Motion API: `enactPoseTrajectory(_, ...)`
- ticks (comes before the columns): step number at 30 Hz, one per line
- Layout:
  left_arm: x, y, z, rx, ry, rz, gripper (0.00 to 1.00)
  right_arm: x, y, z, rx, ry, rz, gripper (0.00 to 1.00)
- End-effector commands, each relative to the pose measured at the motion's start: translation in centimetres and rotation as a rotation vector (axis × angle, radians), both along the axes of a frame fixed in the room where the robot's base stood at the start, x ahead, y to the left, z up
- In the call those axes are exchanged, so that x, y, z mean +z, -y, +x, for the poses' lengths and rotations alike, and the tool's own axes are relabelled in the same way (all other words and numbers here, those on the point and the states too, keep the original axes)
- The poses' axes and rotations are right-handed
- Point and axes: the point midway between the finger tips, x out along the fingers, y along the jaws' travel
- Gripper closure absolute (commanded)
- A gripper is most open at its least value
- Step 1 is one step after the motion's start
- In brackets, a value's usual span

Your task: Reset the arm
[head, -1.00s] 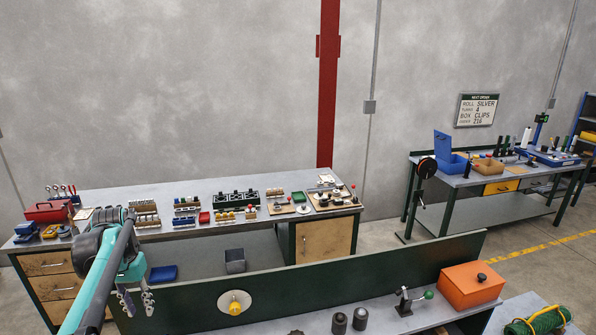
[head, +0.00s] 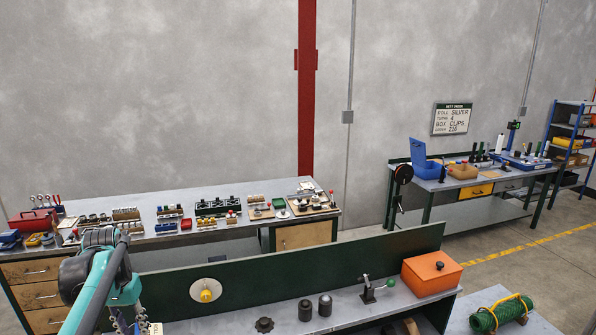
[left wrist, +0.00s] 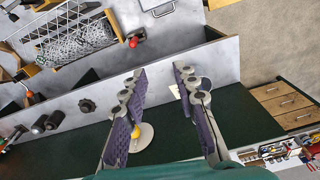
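My left arm comes in from the lower left of the head view. Its gripper (head: 124,326) hangs low at the near bench, partly cut off by the bottom edge. In the left wrist view the two fingers of the left gripper (left wrist: 160,74) are spread apart with nothing between their tips. They reach over the dark green panel and grey top of the near bench. My right arm and gripper show in neither view.
The near bench's green upright panel (head: 330,257) bears a round plate with a yellow knob (head: 206,294). An orange box (head: 432,274) and a green-knobbed lever (head: 372,290) stand on that bench. Behind are a long tool-covered bench (head: 120,198) and a side bench (head: 435,184).

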Motion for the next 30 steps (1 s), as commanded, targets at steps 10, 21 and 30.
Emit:
enactPoseTrajectory(10, -5.3, 5.9, -2.3, -0.039, 0.101, 0.038, 0.71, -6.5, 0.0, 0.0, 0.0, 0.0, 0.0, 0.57)
enactPoseTrajectory(21, -19.4, 16.6, -9.3, -0.117, 0.342, 0.07, 0.71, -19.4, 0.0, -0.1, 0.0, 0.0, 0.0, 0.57)
enactPoseTrajectory(30, -31.3, 22.1, -14.8, -0.168, 0.527, 0.049, 0.71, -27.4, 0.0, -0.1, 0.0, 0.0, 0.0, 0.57)
